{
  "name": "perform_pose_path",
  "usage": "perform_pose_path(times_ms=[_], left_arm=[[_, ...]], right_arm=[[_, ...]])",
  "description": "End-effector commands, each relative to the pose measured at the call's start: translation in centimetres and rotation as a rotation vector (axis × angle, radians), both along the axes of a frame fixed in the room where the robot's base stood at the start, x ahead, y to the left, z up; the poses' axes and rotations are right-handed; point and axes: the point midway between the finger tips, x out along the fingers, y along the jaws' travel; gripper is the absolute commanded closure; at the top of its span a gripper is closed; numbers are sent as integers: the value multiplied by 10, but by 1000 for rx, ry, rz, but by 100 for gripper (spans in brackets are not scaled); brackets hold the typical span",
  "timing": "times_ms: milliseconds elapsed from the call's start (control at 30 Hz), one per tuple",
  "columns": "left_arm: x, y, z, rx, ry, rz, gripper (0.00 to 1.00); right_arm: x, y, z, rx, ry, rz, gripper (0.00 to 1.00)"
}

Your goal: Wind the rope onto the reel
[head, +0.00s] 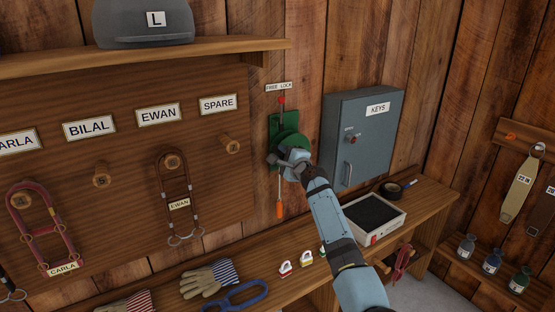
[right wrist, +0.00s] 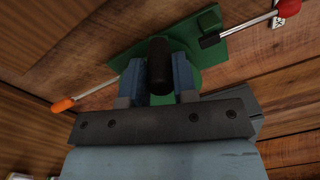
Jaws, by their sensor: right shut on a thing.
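The green reel (head: 288,135) is mounted on the plank wall below a small "FREE LOCK" label (head: 279,87). A lever with a red knob (head: 282,100) points up at its top. The thin pale rope (head: 279,188) hangs down from the reel to an orange end piece (head: 279,210). My right gripper (head: 291,160) is at the reel's front. In the right wrist view its fingers (right wrist: 160,82) are shut on the black crank handle (right wrist: 160,62), with the green reel (right wrist: 188,45) behind. The gripper hides part of the reel in the head view. My left gripper is out of view.
A grey "KEYS" cabinet (head: 358,130) is on the wall just right of my right arm. Below, the bench holds a dark-lined tray (head: 398,222), black tape (head: 391,190), small padlocks (head: 285,268) and gloves (head: 208,278). A pegboard (head: 110,205) is to the left.

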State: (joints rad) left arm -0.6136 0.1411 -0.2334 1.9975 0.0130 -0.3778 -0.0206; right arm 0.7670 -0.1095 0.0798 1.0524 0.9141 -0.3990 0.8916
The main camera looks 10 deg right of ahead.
Motion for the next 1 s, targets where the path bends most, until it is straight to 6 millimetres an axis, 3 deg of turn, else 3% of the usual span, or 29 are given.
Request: perform_pose_path(times_ms=[200,867,900,1000], left_arm=[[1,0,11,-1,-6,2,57],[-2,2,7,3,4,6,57],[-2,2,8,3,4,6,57],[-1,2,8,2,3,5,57]], right_arm=[[2,-6,12,13,2,0,100],[3,-9,15,9,-1,-3,100],[3,-9,15,9,-1,-3,64],[3,-9,14,9,-1,-2,48]])
